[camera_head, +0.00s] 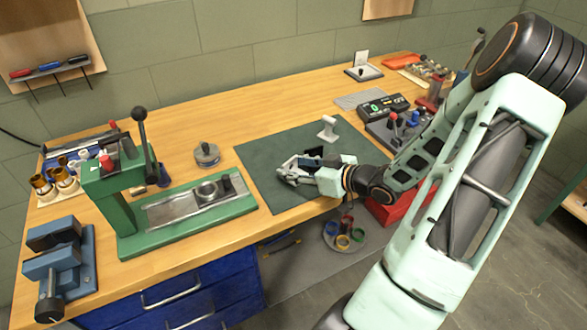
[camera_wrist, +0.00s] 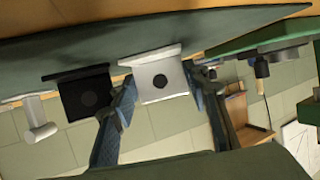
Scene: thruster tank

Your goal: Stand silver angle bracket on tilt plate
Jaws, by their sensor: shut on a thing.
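My gripper (camera_head: 294,172) is low over the dark green mat (camera_head: 265,150). In the wrist view its two fingers (camera_wrist: 160,78) are closed on the sides of the silver angle bracket (camera_wrist: 174,89), a pale plate with a dark round hole and a flange. A black angle bracket (camera_wrist: 84,98) stands right beside it, left of the left finger; it also shows dark behind my gripper in the head view (camera_head: 313,153). In the head view the silver bracket is mostly hidden by the gripper. I cannot tell for sure which thing is the tilt plate.
A white post-like part (camera_head: 328,128) stands on the mat behind the gripper. A green press (camera_head: 190,212) with a steel plate is to the left, and a round metal part (camera_head: 207,154) is beside the mat. A black control box (camera_head: 383,106) is at right. The mat's left side is clear.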

